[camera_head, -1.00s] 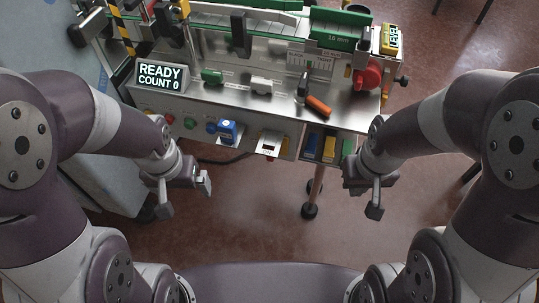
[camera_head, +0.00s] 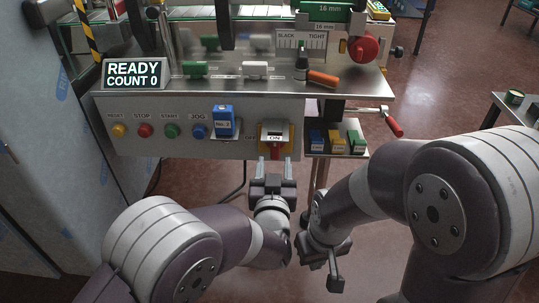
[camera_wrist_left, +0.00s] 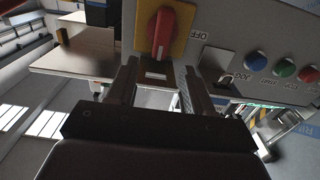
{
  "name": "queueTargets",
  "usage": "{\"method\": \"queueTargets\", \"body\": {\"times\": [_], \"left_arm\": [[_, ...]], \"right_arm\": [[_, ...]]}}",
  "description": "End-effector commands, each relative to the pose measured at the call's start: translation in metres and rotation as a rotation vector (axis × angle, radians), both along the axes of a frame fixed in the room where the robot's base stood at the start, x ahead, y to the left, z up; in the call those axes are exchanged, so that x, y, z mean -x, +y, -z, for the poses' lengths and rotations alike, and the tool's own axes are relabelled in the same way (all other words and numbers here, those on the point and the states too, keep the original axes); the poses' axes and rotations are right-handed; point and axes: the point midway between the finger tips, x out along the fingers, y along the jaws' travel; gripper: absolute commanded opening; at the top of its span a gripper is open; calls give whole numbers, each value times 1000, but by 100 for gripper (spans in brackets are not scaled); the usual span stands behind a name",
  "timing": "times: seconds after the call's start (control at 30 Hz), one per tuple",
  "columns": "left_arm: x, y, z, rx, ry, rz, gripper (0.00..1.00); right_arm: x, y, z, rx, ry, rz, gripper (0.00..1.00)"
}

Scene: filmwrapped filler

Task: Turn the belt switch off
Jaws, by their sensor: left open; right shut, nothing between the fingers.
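The belt switch is a red rotary knob (camera_head: 275,151) on a yellow plate (camera_head: 264,136) on the machine's front panel. In the head view an ON label shows just above the knob, and OFF is printed to its left. The knob also shows in the left wrist view (camera_wrist_left: 163,30), its bar close to upright in the picture. My left gripper (camera_head: 274,170) is open just in front of and below the knob, fingers pointing at the panel. In the wrist view the knob lies beyond the gap between the fingers (camera_wrist_left: 160,82). My right gripper (camera_head: 335,279) is shut and empty, low at right.
A blue tagged piece (camera_head: 224,121) hangs left of the switch, beside the blue JOG button (camera_head: 199,131). A small shelf with coloured blocks (camera_head: 338,145) and a red-handled crank (camera_head: 393,125) are to the right. The display (camera_head: 134,74) reads READY COUNT 0.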

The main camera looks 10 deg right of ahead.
Motion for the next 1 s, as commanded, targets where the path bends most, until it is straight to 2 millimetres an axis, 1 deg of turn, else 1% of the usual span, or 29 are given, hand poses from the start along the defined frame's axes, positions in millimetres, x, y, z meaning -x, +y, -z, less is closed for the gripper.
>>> {"method": "queueTargets", "body": {"times": [0.03, 0.1, 0.2, 0.3, 0.43, 0.67, 0.7, 0.77, 0.8, 0.83, 0.87, 1.0], "left_arm": [[-14, -2, 3, 0, -1, -3, 51], [-31, -7, 3, 1, 0, -3, 51], [-52, -14, 3, 0, 0, -2, 51], [-67, -18, 2, 1, 1, -1, 51], [-77, -21, 1, -1, 1, 0, 51], [-79, -22, 0, -2, 2, 1, 51], [-78, -22, 0, -2, 2, 1, 48], [-78, -22, 0, -2, 2, 1, 28], [-78, -22, 0, -2, 2, 1, 15], [-78, -22, 0, -2, 2, 1, 6], [-78, -22, 0, -2, 2, 1, 0], [-78, -22, 0, 0, 2, 1, 0]], "right_arm": [[0, 0, 5, 0, 1, 0, 0], [0, 0, 8, 0, 1, 0, 0], [0, 0, 12, 0, 1, 0, 0], [0, 0, 14, 0, 1, 0, 0], [0, 0, 15, 0, 1, 0, 0], [0, 0, 15, 0, 1, 0, 0], [0, 0, 15, 0, 1, 0, 0], [0, 0, 15, 0, 1, 0, 0], [0, 0, 15, 0, 1, 0, 0], [0, 0, 15, 0, 1, 0, 0], [0, 0, 15, 0, 1, 0, 0], [0, 0, 15, 0, 1, 0, 0]]}}
